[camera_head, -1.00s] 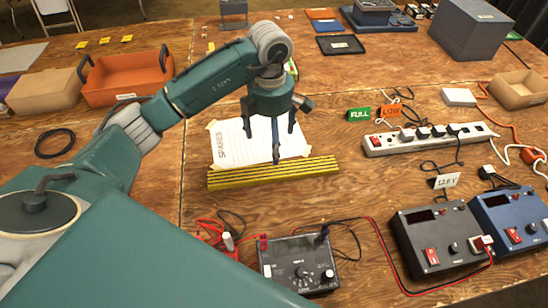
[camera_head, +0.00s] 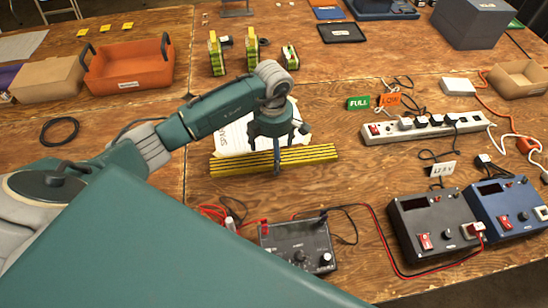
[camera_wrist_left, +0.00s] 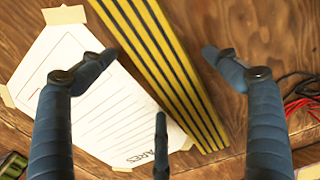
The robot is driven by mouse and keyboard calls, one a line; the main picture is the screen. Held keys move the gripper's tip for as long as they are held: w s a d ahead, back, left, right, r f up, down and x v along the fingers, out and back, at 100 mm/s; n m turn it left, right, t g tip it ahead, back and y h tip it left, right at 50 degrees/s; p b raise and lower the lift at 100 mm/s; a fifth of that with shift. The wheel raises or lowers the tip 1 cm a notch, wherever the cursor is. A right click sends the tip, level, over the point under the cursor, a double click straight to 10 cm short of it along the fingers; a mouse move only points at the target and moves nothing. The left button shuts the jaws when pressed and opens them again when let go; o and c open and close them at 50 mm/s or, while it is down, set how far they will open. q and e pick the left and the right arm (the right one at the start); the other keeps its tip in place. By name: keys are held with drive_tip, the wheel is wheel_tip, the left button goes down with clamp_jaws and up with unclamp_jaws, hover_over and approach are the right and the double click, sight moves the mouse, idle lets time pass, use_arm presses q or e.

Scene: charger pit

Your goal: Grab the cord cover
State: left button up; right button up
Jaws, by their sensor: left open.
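The cord cover (camera_head: 232,164) is a long yellow strip with black stripes. It lies on the wooden table, along the near edge of a white paper sheet. My left gripper (camera_head: 277,158) is over the cord cover with its fingers pointing down. In the left wrist view the cord cover (camera_wrist_left: 165,60) runs diagonally between the spread fingers of the left gripper (camera_wrist_left: 155,85). The fingers are open and hold nothing. Whether any fingertip touches the cover cannot be told. My right gripper is not in view.
The taped paper sheet (camera_head: 232,138) lies just behind the cover. A black meter box (camera_head: 297,246) with red and black leads is in front. A white power strip (camera_head: 420,128) and two power supplies (camera_head: 433,229) are to the right. An orange bin (camera_head: 128,68) stands back left.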

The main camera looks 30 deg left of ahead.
use_arm(q)
drive_tip(key=c, duration=1.8)
drive_tip(key=shift+w+r, duration=0.1)
drive_tip(key=shift+r, duration=0.05)
drive_tip(key=shift+c, duration=0.2)
